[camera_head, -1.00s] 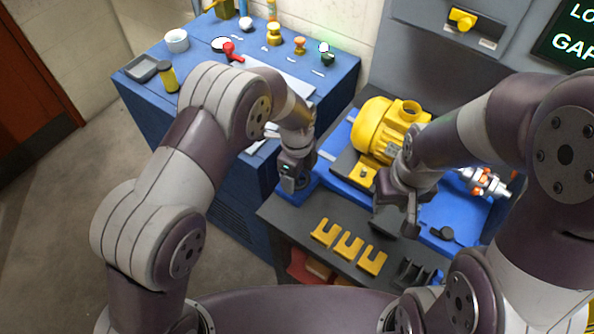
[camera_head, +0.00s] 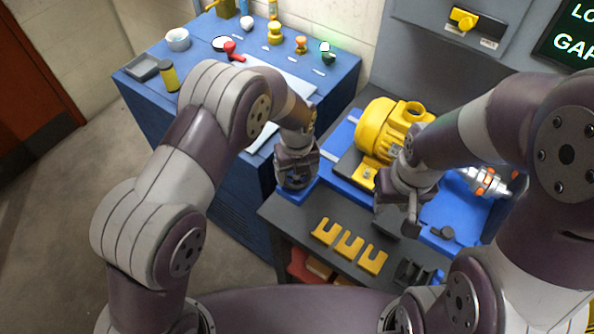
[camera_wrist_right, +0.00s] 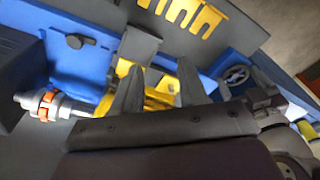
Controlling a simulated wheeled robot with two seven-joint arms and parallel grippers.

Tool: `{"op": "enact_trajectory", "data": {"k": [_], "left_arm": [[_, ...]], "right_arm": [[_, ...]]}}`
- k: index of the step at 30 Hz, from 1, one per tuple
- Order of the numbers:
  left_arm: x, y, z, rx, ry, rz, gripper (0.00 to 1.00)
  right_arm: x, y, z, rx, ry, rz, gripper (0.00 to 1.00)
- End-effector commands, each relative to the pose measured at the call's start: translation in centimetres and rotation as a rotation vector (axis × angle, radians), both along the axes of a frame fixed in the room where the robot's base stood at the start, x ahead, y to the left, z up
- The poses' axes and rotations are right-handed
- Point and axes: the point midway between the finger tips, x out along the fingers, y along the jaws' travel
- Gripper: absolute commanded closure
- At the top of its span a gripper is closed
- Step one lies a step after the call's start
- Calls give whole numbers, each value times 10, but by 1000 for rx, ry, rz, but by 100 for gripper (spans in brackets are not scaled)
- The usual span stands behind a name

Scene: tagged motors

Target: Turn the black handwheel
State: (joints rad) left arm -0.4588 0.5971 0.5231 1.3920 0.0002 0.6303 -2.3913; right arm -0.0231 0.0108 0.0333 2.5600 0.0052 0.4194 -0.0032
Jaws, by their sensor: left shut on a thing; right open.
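The handwheel (camera_wrist_right: 236,75) shows in the right wrist view as a dark, spoked ring at a blue block. In the head view it is mostly covered by my left gripper (camera_head: 296,182), above the blue block's edge at the bench's left end. My left gripper (camera_wrist_right: 258,88) is at the wheel's rim and shut on it; the exact contact is hard to see. My right gripper (camera_head: 400,218) is open and empty, in front of the yellow motor (camera_head: 376,128). Its two fingers stand apart in the right wrist view (camera_wrist_right: 160,88).
Several yellow forked pieces (camera_head: 348,246) lie on the dark bench front. A small black knob (camera_head: 447,232) sits on the blue base. A grey and orange coupling (camera_head: 485,182) is right of the motor. A blue cabinet (camera_head: 135,93) with small items stands left.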

Motion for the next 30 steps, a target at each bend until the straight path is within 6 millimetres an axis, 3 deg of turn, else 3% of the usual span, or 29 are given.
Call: {"op": "enact_trajectory", "data": {"k": [19, 20, 21, 30], "left_arm": [[4, -1, 4, -5, -12, -48, 52], [4, -1, 4, -5, -12, -48, 15], [4, -1, 4, -4, -12, -48, 2], [2, -1, 7, -2, -6, -46, 0]], "right_arm": [[0, 0, 1, 0, 0, 0, 57], [0, 0, 1, 0, 0, 0, 57], [0, 0, 1, 0, 0, 0, 57], [0, 0, -2, 0, 0, 0, 57]]}}
